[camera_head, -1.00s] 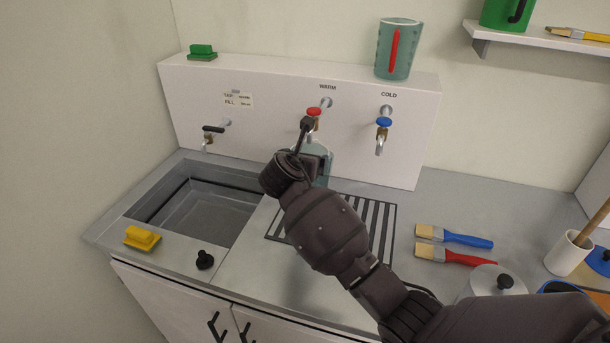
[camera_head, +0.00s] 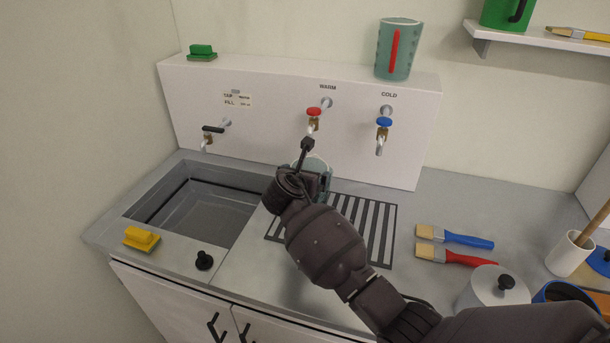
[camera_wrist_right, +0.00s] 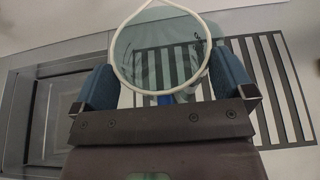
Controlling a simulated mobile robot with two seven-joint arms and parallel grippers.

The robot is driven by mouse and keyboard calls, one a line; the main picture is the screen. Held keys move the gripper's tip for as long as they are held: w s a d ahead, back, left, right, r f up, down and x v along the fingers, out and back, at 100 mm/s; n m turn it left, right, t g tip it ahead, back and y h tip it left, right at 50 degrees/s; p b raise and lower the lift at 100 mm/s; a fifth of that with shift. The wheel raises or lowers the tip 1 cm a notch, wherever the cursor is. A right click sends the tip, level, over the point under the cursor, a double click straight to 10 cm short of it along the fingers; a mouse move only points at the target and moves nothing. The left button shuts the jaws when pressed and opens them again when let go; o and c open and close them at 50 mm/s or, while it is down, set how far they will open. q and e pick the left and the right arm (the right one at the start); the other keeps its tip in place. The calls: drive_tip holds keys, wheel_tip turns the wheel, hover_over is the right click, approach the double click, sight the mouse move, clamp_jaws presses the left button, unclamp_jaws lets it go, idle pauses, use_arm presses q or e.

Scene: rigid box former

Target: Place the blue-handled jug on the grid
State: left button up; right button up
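The blue-handled jug (camera_head: 317,164) is clear teal with a pale rim. In the head view it is mostly hidden behind my right gripper (camera_head: 308,180), over the back left part of the grid (camera_head: 372,222). In the right wrist view its round rim (camera_wrist_right: 120,62) is just ahead of the palm, with a bit of blue handle (camera_wrist_right: 165,99) below it. My left gripper is not in view.
The sink (camera_head: 205,210) lies left of the grid. The red warm tap (camera_head: 313,118) and blue cold tap (camera_head: 382,130) stick out behind. A red-handled jug (camera_head: 408,58) stands on the ledge. Two brushes (camera_head: 455,238) and a lidded pot (camera_head: 490,285) are at right.

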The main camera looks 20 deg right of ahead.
drive_tip(key=shift+r, duration=0.15)
drive_tip(key=v, duration=1.2)
drive_tip(key=shift+p, duration=0.3)
